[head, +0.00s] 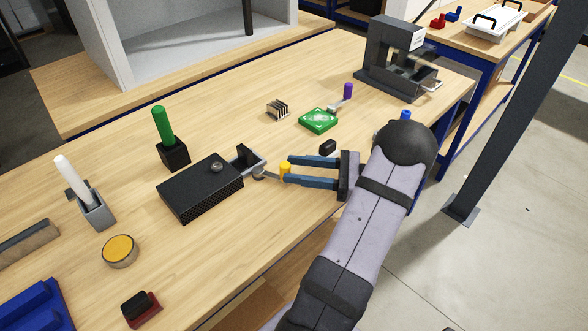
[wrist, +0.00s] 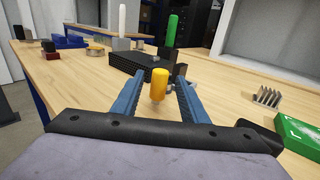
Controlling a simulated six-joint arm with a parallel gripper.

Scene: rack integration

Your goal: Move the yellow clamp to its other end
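The yellow clamp shows as an upright yellow cylinder (head: 285,167), and it also shows in the wrist view (wrist: 160,84). In the head view a small silver piece (head: 260,172) is beside it, toward the black perforated box (head: 200,188); how they join is too small to tell. My gripper (head: 290,169) has its two blue fingers apart, one on each side of the yellow cylinder. In the wrist view the gripper (wrist: 160,80) shows gaps between the cylinder and both fingers. The cylinder's lower end is partly hidden in the head view.
A black bracket (head: 246,155) stands at the box's right end. A green board (head: 318,120), a finned heat sink (head: 278,110) and a purple-handled piece (head: 347,91) lie farther back. A green-handled tool (head: 161,125) stands behind the box. The front table strip is mostly clear.

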